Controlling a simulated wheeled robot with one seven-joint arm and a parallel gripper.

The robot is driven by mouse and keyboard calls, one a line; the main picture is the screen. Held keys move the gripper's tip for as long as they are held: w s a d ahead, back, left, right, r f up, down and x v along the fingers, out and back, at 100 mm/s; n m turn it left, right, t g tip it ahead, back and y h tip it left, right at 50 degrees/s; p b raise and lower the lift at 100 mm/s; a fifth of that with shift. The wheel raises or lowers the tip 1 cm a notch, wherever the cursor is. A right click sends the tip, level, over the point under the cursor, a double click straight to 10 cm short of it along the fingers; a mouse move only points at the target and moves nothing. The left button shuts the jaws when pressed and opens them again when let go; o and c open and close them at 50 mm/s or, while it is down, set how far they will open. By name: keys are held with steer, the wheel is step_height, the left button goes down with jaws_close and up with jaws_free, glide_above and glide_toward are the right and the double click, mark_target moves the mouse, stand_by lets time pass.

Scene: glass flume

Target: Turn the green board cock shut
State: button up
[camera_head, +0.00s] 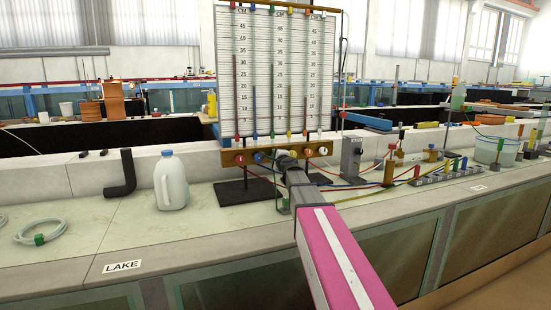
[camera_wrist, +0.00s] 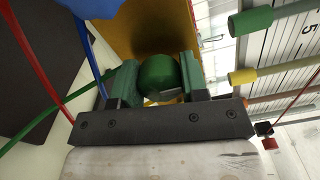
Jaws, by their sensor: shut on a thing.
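The green board cock (camera_wrist: 158,72) is a round green knob on the brass-coloured rail (camera_wrist: 150,30) in the wrist view. My gripper (camera_wrist: 157,76) is shut on it, with one finger on each side of the knob. In the head view, my gripper (camera_head: 284,160) reaches the rail (camera_head: 270,155) at the foot of the white manometer board (camera_head: 285,75). There it hides the green cock. Which way the cock's handle points cannot be made out.
Red (camera_head: 239,160), blue (camera_head: 258,157), yellow (camera_head: 292,154), orange (camera_head: 308,152) and white (camera_head: 323,151) cocks line the same rail. Coloured hoses run close to my fingers. A jug (camera_head: 171,182) and a black elbow pipe (camera_head: 122,175) stand to the left on the bench.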

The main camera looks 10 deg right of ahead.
stand_by(0.4)
steer(key=o, duration=0.9)
steer(key=s+d, duration=0.2)
steer(key=s, duration=0.8)
steer(key=shift+s, duration=0.3)
steer(key=shift+d, duration=0.1)
